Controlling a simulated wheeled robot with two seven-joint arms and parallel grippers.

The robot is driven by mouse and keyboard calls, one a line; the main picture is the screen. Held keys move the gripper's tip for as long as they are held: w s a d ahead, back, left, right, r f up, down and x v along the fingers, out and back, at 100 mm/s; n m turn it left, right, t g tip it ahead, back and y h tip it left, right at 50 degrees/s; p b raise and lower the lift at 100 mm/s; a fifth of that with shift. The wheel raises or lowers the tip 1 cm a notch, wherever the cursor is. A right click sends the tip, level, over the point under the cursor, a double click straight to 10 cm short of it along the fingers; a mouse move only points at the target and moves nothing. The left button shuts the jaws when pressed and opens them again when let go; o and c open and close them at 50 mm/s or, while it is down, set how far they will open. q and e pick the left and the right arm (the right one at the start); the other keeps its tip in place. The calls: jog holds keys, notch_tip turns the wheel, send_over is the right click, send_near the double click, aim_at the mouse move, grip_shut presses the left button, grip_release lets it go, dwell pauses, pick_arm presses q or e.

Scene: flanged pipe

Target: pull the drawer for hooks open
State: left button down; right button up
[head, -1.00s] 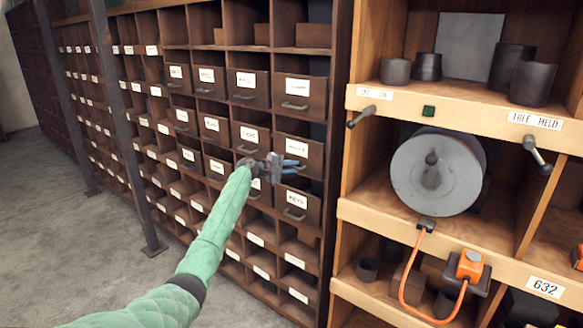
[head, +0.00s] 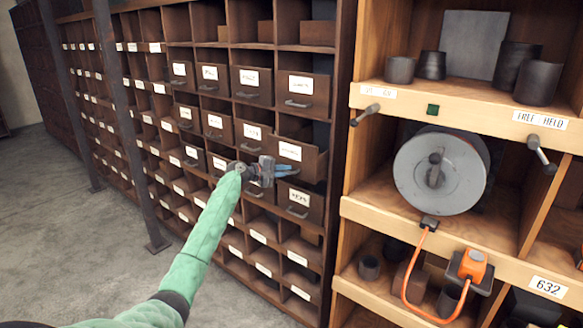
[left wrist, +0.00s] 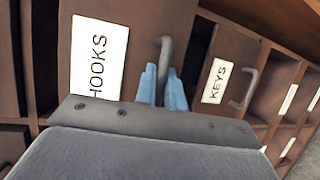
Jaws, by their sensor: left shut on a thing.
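The drawer for hooks (head: 313,166) is a dark brown wooden drawer with a white label in the right column of the cabinet. It stands out from the cabinet front, partly open. In the left wrist view its front (left wrist: 145,30) carries the label HOOKS (left wrist: 100,57) and a grey bar handle (left wrist: 165,48). My left gripper (head: 284,170) is at this drawer's front; its blue fingers (left wrist: 162,88) are shut on the handle. The gripper hides the handle in the head view. My right gripper is not in view.
The KEYS drawer (head: 316,208) sits just below, closed; it also shows in the left wrist view (left wrist: 228,75). Other labelled drawers (head: 249,133) lie to the left. A wooden shelf unit (head: 458,110) with a cable reel (head: 410,170) stands at right. Grey floor is clear at left.

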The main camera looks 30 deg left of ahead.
pick_arm(q)
jog(key=s+a, duration=0.1)
jog(key=s, duration=1.4)
jog(key=shift+s, duration=0.4)
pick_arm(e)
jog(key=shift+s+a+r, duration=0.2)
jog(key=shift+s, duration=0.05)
pick_arm(q)
jog(key=shift+f, duration=0.1)
